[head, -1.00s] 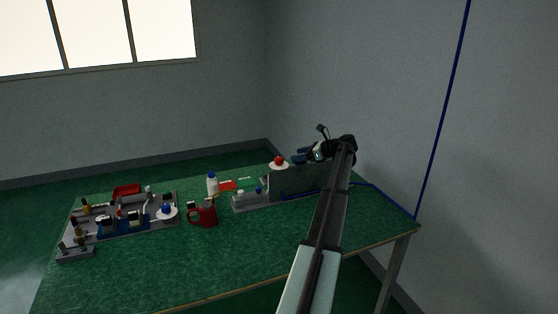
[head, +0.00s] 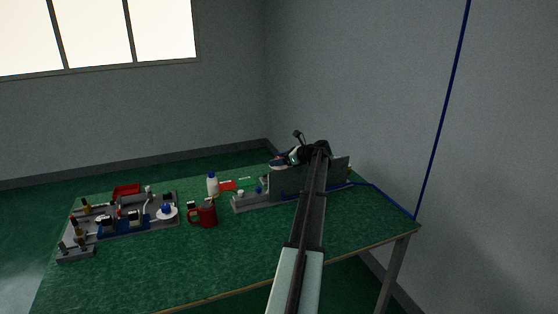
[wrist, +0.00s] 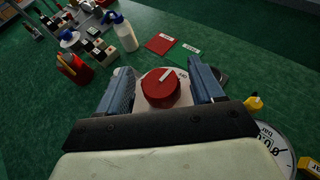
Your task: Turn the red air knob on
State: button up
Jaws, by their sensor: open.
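The red air knob (wrist: 161,88) is round, with a pale pointer line on its top. It sits on a white dial plate (wrist: 145,80) with dark lettering, partly covered. My gripper (wrist: 161,70) is open in the wrist view, with one blue-grey finger on each side of the knob. The fingers look apart from it; I cannot tell whether they reach down to its height. In the head view my gripper (head: 283,160) is over the left end of the grey press housing (head: 284,184), and the knob is hidden there.
A pressure gauge (wrist: 272,150) and yellow fittings (wrist: 254,103) lie close right of my gripper. The front of the green table (head: 190,265) is clear.

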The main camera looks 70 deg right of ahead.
jog(key=c, duration=1)
jog(key=shift+d+n+y, duration=0.25)
jog(key=shift+n+y, duration=0.45)
jog(key=shift+y, duration=0.1)
jog(key=shift+a+n+y, duration=0.2)
jog(key=shift+n+y, duration=0.6)
jog(key=shift+y, duration=0.2)
jog(key=o, duration=1)
jog(key=v, duration=1.4)
jog(key=shift+w+r, duration=0.15)
jog(key=shift+r, duration=0.15)
